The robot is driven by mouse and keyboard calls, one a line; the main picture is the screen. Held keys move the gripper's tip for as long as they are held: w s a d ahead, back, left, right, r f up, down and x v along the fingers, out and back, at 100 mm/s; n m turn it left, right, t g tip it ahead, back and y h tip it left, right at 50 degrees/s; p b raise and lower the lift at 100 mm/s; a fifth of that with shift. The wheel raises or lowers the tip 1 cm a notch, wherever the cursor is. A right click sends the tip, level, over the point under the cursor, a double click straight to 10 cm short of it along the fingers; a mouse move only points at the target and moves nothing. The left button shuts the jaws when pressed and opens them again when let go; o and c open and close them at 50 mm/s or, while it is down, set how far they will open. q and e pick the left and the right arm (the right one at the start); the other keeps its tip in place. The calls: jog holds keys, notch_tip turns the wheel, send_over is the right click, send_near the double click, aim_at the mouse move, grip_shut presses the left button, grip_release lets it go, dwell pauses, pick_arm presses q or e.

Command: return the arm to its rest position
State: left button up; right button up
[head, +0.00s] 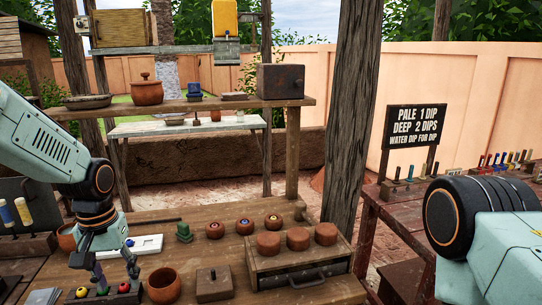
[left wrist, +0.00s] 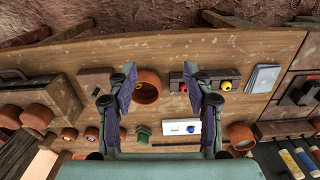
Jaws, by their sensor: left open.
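My left arm (head: 45,140) comes in from the left in the head view and hangs its gripper (head: 118,279) down over the front left of the wooden workbench (head: 220,265). The left gripper is open. In the left wrist view its two fingers (left wrist: 160,75) stand apart, with nothing held between them. A clay pot (left wrist: 150,90) lies below, beside one finger, and a dark block with red and yellow knobs (left wrist: 208,84) lies below the other. Part of my right arm (head: 485,230) shows at the right edge of the head view; its gripper is out of view.
A wooden post (head: 352,110) rises behind. A shelf (head: 200,105) spans the back. A sign (head: 414,127) stands at right.

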pick_arm(q)
jog(key=w+d+f+t+h+b, duration=0.1)
jog(key=w+d+f+t, duration=0.25)
jog(key=f, duration=0.25)
jog(key=s+d+f+m+t+b, duration=0.1)
jog(key=s+d+f+b, duration=0.2)
jog(key=s+f, duration=0.75)
jog(key=s+f+g+b, duration=0.1)
jog(key=s+f, duration=0.4)
jog(key=s, duration=0.3)
jog(key=s+d+f+g+b, duration=0.1)
jog(key=s+f+g+b, duration=0.1)
jog(key=s+f, duration=0.3)
jog(key=s+f+g+y+b, duration=0.1)
jog(key=s+f, duration=0.5)
jog(key=s, duration=0.6)
jog(key=shift+d+m, duration=0.25)
jog(key=shift+m, duration=0.15)
pick_arm(e)
notch_tip(320, 180, down, 8)
jog(key=shift+f, duration=0.15)
pick_arm(q)
jog(key=shift+s+g, duration=0.15)
jog(key=shift+g, duration=0.1)
pick_arm(e)
jog(key=shift+s, duration=0.1)
